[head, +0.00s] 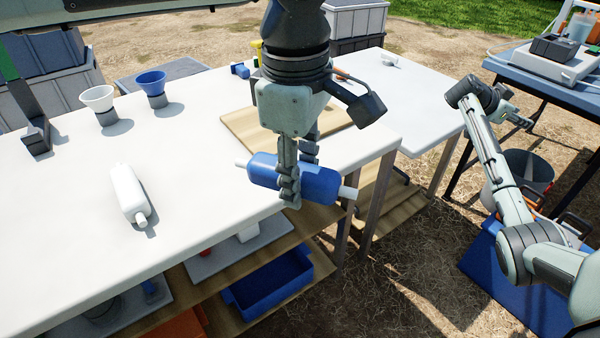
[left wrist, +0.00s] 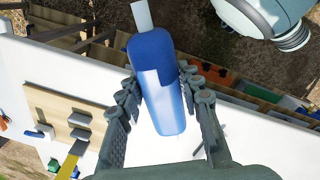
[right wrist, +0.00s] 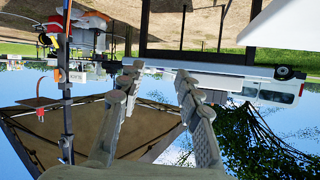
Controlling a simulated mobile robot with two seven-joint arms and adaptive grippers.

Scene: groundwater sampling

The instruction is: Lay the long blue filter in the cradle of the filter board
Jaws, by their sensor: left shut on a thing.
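The long blue filter (head: 322,185), with white end stubs, is held in my left gripper (head: 290,190) beyond the white table's front edge. It lies roughly level, and its blue body shows between the fingers in the left wrist view (left wrist: 152,65). The tan filter board (head: 245,125) lies on the table behind the filter, partly hidden by my left arm. In the left wrist view the board (left wrist: 50,108) carries grey blocks (left wrist: 80,120) that look like the cradle, with nothing lying in them. My right gripper (head: 518,118) is far right; its fingers stand apart and empty in the right wrist view (right wrist: 158,78).
A white filter (head: 127,190) lies on the table at left. A white funnel (head: 97,98) and a blue funnel (head: 150,82) stand behind it. A blue bin (head: 270,285) sits on the shelf below. The table between the white filter and the board is clear.

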